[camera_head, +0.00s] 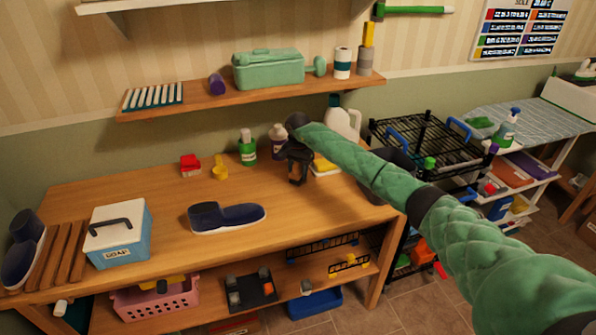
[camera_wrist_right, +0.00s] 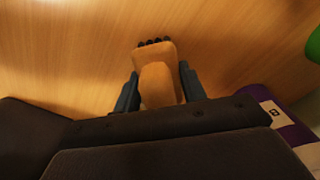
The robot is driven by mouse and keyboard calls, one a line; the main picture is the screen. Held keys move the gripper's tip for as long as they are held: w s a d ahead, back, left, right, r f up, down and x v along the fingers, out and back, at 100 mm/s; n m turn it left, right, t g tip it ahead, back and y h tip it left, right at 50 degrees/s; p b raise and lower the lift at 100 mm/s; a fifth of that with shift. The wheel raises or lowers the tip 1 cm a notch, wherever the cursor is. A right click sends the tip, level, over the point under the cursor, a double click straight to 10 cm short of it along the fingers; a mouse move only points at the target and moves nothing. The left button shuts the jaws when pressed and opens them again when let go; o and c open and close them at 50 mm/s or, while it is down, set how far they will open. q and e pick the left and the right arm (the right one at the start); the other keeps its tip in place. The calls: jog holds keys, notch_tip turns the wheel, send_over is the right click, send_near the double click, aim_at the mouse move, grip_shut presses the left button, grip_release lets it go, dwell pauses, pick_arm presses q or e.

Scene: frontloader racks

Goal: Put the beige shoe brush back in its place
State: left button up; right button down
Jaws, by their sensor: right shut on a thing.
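The beige shoe brush (camera_wrist_right: 157,60) sits between the two fingers of my right gripper (camera_wrist_right: 159,90) in the right wrist view, with dark bristles at its far end. The fingers are shut on its sides. In the head view my right gripper (camera_head: 298,178) hangs over the back right part of the wooden workbench (camera_head: 160,185). There the brush is hidden by the gripper or too small to make out. I cannot tell whether the brush touches the bench top. My left gripper is not in view.
A green bottle (camera_head: 247,148), a purple-and-white bottle (camera_head: 278,140) and a white jug (camera_head: 343,120) stand close around the gripper. A yellow item (camera_head: 325,164) lies to its right. A blue-white box (camera_head: 118,234) stands left.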

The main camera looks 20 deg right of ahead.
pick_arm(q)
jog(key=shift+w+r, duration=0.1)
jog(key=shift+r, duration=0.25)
pick_arm(e)
jog(key=c, duration=0.8)
grip_release()
